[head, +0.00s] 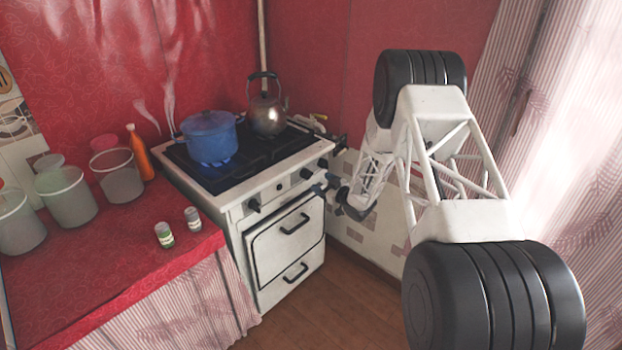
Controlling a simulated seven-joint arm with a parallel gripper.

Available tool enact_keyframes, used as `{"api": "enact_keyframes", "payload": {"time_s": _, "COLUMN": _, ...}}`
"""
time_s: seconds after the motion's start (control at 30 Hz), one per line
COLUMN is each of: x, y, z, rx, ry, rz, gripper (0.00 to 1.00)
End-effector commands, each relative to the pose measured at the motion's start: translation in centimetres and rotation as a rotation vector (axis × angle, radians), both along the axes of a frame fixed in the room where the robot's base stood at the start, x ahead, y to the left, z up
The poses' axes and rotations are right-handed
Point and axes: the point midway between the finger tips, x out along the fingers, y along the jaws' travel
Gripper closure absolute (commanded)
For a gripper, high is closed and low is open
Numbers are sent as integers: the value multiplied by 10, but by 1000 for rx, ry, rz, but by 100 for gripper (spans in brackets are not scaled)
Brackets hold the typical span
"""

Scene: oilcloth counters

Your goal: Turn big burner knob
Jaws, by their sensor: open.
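The white stove (283,194) stands against the red wall, with a row of black knobs on its front panel. A left knob (254,205) and a middle knob (306,173) show clearly. The right end of the panel is partly hidden by my arm. I cannot tell which knob is for the big burner. A blue pot (209,138) sits on the front left of the hob with blue flame under it. My gripper (329,188) is open near the right front of the stove, close to the panel's right end; contact with a knob cannot be made out.
A metal kettle (266,114) stands at the back of the hob. The red counter (120,250) at left holds several jars, an orange bottle (140,153) and two small shakers (164,235). The floor (330,285) before the stove is clear. A curtain (570,150) hangs at right.

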Motion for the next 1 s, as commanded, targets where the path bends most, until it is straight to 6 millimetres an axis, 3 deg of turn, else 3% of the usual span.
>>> {"api": "enact_keyframes", "payload": {"time_s": 0.5, "x": -4, "y": 4, "z": -3, "rx": 417, "ry": 371, "rz": -68, "gripper": 30}}
{"api": "enact_keyframes", "payload": {"time_s": 1.0, "x": -4, "y": 5, "z": -4, "rx": 457, "ry": 405, "rz": -73, "gripper": 30}}
